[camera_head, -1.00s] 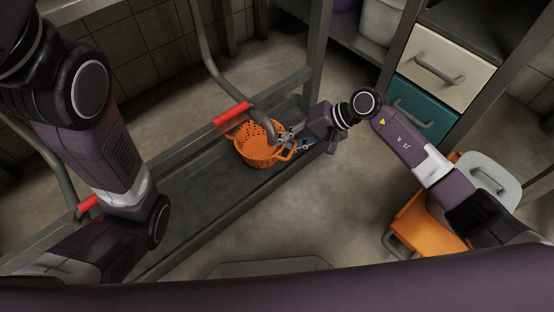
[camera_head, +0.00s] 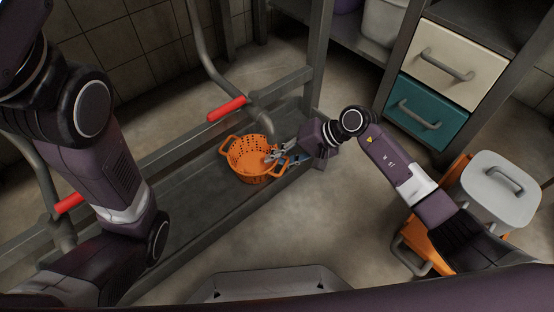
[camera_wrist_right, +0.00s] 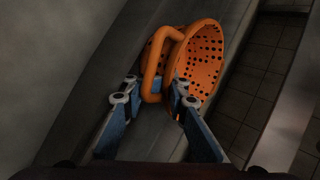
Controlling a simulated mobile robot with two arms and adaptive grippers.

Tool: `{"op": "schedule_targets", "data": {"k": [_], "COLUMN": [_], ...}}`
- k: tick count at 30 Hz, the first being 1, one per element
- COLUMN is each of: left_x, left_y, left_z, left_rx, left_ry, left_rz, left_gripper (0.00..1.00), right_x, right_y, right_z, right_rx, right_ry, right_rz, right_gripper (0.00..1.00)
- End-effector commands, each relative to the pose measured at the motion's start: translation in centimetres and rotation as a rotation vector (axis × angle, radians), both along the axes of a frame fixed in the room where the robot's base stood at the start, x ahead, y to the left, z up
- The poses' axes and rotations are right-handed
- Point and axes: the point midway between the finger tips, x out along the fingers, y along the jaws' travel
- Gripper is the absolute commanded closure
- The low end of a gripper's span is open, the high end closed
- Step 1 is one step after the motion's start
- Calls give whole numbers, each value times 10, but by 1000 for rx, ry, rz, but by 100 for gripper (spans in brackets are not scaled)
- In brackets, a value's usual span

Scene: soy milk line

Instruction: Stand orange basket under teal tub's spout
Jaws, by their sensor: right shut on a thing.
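The orange basket (camera_head: 246,172), a perforated round bowl with side handles, is on or just above the long dark trough; I cannot tell if it touches. My right gripper (camera_head: 274,157) is shut on its right handle. The right wrist view shows the basket (camera_wrist_right: 204,62) with its handle between the fingers (camera_wrist_right: 152,90). A bent grey pipe (camera_head: 216,72) comes down behind the basket, its lower end near the far rim, not over the opening. No teal tub shows, so I cannot tell whose spout this is. My left arm shows at the left; its gripper is out of view.
Red grips (camera_head: 226,108) sit by the trough's rail (camera_head: 180,140). A cabinet with a cream drawer (camera_head: 478,65) and a teal drawer (camera_head: 425,115) stands at the right. A grey-lidded bin (camera_head: 500,185) is beside my right arm. The floor (camera_head: 330,215) between is bare.

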Motion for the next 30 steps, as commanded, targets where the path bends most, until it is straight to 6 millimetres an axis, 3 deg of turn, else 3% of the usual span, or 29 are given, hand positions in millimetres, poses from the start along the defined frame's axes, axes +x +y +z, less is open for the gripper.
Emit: {"op": "schedule_targets", "data": {"k": [4,5,8,20,30], "left_x": [0,0,0,-1,-1], "left_y": [0,0,0,0,0], "left_z": [-1,-1,-1,4,46], "left_rx": [0,0,0,0,0], "left_ry": [0,0,0,-2,-3], "left_rz": [0,0,1,1,1], "left_gripper": [72,72,72,72,72], "right_x": [0,0,0,-1,-11], "right_y": [0,0,0,-4,-50], "right_z": [-4,-3,-3,3,53], "right_rx": [0,0,-1,-5,-6], "right_ry": [0,0,0,3,0], "right_rz": [0,0,0,-1,-1], "right_gripper": [100,83,72,72,72]}}
